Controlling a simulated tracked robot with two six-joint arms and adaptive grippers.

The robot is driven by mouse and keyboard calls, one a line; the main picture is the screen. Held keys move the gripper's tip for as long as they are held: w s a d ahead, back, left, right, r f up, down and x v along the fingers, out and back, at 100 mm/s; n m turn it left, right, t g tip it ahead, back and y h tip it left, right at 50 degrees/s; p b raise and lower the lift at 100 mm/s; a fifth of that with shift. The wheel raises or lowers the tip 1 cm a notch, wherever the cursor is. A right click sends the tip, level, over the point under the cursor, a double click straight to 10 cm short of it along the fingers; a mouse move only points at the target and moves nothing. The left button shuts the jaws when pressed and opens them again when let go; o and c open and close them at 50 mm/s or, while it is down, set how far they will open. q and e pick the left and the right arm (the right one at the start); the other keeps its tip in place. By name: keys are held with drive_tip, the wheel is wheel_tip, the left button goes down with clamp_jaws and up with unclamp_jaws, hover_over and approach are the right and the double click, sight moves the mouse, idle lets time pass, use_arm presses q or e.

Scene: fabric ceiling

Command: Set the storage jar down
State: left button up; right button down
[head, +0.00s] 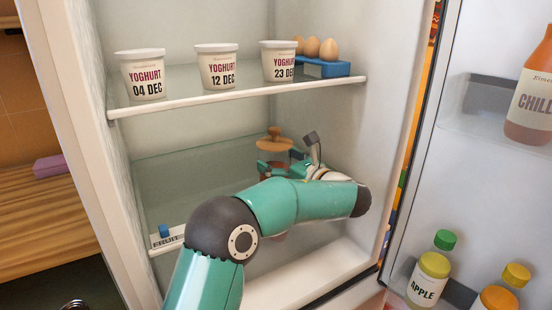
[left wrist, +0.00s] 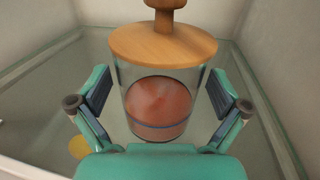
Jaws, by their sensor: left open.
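The storage jar (head: 274,142) is clear, with a round wooden knobbed lid and reddish-brown contents. It is upright over the lower glass shelf in the fridge; its base is mostly hidden by my arm in the head view. In the left wrist view the jar (left wrist: 158,108) fills the middle. My left gripper (head: 280,162) is at the jar, with one teal finger on each side. In the left wrist view the fingers of the gripper (left wrist: 158,98) are spread, with a gap beside the glass. My right gripper is not in view.
Yoghurt tubs (head: 219,67) and eggs in a blue holder (head: 322,68) stand on the upper shelf (head: 240,92), above my arm. A label strip (head: 167,240) marks the lower shelf front. The open door (head: 455,170) at right holds bottles. The lower shelf's left part looks clear.

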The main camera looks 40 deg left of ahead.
use_arm(q)
drive_tip(key=d, duration=0.6)
drive_tip(key=s+d+p, duration=0.1)
drive_tip(key=d, duration=0.3)
drive_tip(key=shift+a, duration=0.1)
